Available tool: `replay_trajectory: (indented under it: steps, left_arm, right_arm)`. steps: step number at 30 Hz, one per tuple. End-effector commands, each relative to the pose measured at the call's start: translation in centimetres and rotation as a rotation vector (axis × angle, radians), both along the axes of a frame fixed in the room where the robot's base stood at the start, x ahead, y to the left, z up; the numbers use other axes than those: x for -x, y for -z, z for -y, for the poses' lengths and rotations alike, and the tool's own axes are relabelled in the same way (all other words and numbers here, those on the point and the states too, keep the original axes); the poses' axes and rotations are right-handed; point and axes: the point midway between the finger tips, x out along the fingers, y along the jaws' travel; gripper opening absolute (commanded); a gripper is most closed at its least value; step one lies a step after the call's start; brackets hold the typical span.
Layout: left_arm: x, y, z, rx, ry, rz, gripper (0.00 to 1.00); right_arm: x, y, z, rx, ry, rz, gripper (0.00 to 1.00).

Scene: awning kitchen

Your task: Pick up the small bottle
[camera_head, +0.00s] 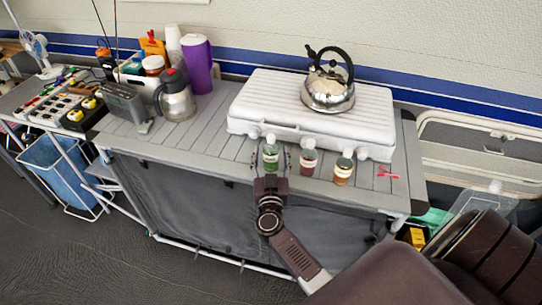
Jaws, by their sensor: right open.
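Three small bottles with white caps stand in a row at the front of the grey slatted table. They are a green bottle (270,157), a red bottle (308,160) and an amber bottle (343,170). My right gripper (271,160) reaches in from the front edge with its fingers open. The green bottle shows between the fingers; I cannot tell whether they touch it. The gripper hides the bottle's base. My left gripper is out of view.
A white case (260,108) carrying a steel kettle (329,90) lies close behind the bottles. A steel jug (176,100), purple tumbler (197,65) and grey radio (124,101) stand left. A red clip (388,172) lies right. The table's left-middle is clear.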

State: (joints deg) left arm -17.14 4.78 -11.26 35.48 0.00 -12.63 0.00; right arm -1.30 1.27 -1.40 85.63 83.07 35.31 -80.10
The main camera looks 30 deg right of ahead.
Motion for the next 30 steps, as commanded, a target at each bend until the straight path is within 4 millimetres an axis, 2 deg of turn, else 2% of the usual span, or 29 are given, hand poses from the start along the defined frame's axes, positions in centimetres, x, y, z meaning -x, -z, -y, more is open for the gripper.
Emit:
replay_trajectory:
  steps: [8, 19, 30]
  left_arm:
    - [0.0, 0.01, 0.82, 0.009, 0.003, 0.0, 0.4]
    - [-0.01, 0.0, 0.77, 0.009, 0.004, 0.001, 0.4]
    - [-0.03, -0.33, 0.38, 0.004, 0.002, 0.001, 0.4]
  right_arm:
    - [-0.32, 0.06, 0.25, -0.001, 0.0, -0.001, 0.56]
    - [-0.31, 0.05, 0.22, -0.001, -0.001, -0.001, 0.17]
    - [-0.33, -0.63, 0.19, -0.002, 0.0, 0.002, 0.15]
